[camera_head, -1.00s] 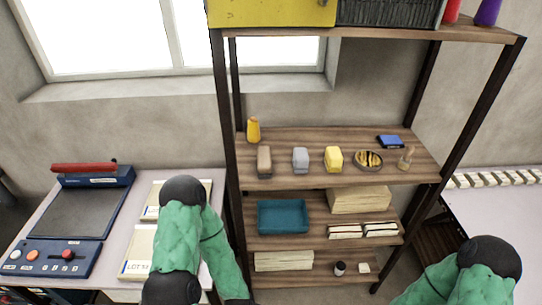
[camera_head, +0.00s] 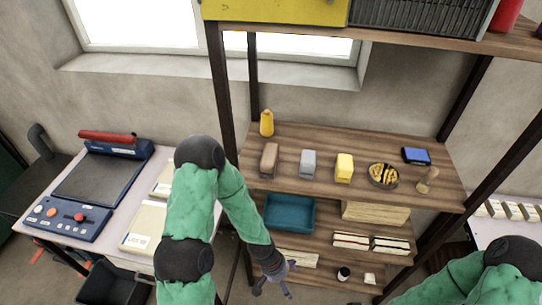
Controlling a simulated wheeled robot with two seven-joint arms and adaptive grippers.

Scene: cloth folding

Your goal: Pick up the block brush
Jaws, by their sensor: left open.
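Several small items stand in a row on the wooden middle shelf (camera_head: 330,190). A brown block-shaped item (camera_head: 269,158) is at the left, a grey block (camera_head: 308,162) is beside it, and a yellow block (camera_head: 344,167) follows. A small wooden-handled, brush-like item (camera_head: 427,180) stands at the right end. I cannot tell for sure which is the block brush. My left gripper (camera_head: 273,289) is open and empty, low in front of the rack and below that shelf. My right arm shows at the lower right, but its gripper is out of frame.
A yellow bottle (camera_head: 266,124), a round dish (camera_head: 383,175) and a blue box (camera_head: 416,156) share the shelf. A teal tray (camera_head: 289,213) and book stacks fill lower shelves. Dark rack posts (camera_head: 221,90) flank the shelves. A table with a press (camera_head: 100,178) stands left.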

